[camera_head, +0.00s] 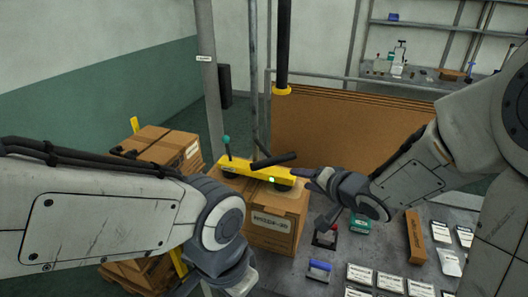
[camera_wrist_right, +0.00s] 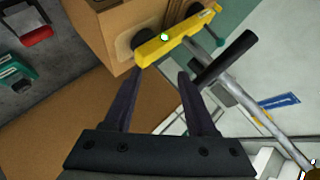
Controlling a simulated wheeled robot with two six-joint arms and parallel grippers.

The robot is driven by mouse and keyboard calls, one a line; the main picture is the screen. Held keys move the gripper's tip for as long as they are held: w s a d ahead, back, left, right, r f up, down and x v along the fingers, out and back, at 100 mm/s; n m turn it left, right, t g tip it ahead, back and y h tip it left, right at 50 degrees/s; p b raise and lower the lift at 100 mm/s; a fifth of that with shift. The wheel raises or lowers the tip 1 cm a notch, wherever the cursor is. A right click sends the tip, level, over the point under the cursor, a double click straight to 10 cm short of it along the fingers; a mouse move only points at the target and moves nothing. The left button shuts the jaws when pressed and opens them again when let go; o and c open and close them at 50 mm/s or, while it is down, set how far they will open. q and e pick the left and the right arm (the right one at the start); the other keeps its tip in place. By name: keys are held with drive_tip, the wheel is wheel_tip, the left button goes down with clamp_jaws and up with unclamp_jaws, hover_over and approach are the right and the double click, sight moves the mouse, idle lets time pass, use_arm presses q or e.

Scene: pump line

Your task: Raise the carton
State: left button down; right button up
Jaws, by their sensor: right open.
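The carton (camera_head: 268,226) is a brown box with a printed label, standing on the grey table in the head view; part of it shows at the top of the right wrist view (camera_wrist_right: 95,30). A yellow lifter bar (camera_head: 245,170) with dark round suction cups lies over its top; it also shows in the wrist view (camera_wrist_right: 175,38). A black handle (camera_head: 274,160) sticks out from the bar. My right gripper (camera_head: 308,176) is beside the bar's right end. Its fingers (camera_wrist_right: 156,76) are apart with nothing between them, and the handle is outside them. My left gripper is out of view below my left arm.
Brown cartons (camera_head: 160,147) are stacked at left, partly behind my left arm. A black tube (camera_head: 283,50) with a yellow collar hangs above the lifter. A brown panel (camera_head: 345,125) stands behind. Cards (camera_head: 375,275), a blue-handled tool (camera_head: 319,268) and a red-handled item (camera_head: 326,235) lie on the table.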

sight(277, 163)
drive_tip(key=r+m+y, duration=0.1)
drive_tip(key=y, duration=0.1)
drive_tip(key=a+r+m+y, duration=0.1)
drive_tip(key=y, duration=0.1)
drive_tip(key=s+a+r+m+y, duration=0.1)
drive_tip(key=r+y, duration=0.1)
drive_tip(key=shift+a, duration=0.15)
drive_tip(key=shift+a+r+m, duration=0.1)
drive_tip(key=shift+a+m, duration=0.15)
drive_tip(key=shift+m, duration=0.05)
drive_tip(key=p+x, duration=0.1)
drive_tip(key=x, duration=0.9)
drive_tip(key=shift+r, duration=0.1)
clamp_jaws()
drive_tip(key=shift+p, duration=0.3)
idle(0.3)
